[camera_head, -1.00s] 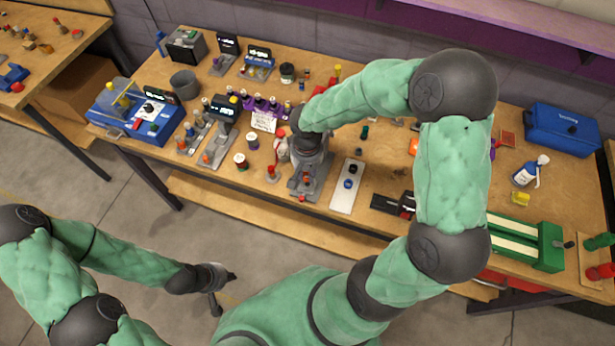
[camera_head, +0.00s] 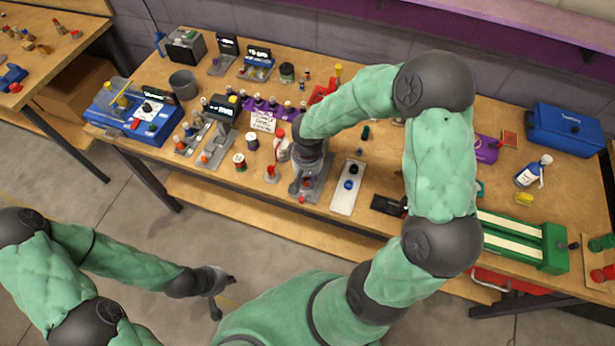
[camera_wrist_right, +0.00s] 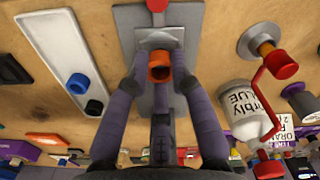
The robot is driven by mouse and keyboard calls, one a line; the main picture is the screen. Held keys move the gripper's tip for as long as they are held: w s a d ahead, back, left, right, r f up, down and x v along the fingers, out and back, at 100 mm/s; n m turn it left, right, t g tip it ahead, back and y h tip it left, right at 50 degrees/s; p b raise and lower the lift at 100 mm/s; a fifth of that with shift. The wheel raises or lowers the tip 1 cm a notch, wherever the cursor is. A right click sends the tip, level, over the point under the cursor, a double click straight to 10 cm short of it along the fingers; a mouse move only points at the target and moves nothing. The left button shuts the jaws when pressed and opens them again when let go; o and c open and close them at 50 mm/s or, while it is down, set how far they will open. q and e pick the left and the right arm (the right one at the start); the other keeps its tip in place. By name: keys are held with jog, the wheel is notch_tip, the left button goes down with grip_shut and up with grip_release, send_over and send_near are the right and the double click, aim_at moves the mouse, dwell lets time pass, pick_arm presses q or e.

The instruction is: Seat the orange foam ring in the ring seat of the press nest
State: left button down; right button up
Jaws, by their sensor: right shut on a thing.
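The orange foam ring (camera_wrist_right: 160,68) sits between the tips of my right gripper (camera_wrist_right: 161,72) in the right wrist view, with its open end facing the camera. My right gripper (camera_head: 306,180) is shut on it and is over the grey press nest (camera_head: 322,180) at the table's front edge. The nest's grey plate (camera_wrist_right: 193,22) lies around and behind the fingertips in the wrist view. The ring seat is hidden, so I cannot tell whether the ring touches it. My left gripper (camera_head: 224,287) is empty and open, off the table at lower left.
A white plate with blue and black knobs (camera_head: 347,185) lies right of the nest. Several spools and fixtures crowd the left, with a green fixture (camera_head: 515,242) at right.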

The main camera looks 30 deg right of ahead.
jog(key=shift+f+b, duration=0.3)
jog(key=shift+f, duration=0.05)
jog(key=o, duration=0.8)
jog(key=shift+c, duration=0.2)
jog(key=shift+r+p, duration=0.55)
jog(key=shift+p, duration=0.05)
notch_tip(320, 180, up, 12)
jog(key=p, duration=0.3)
jog(key=shift+s, duration=0.1)
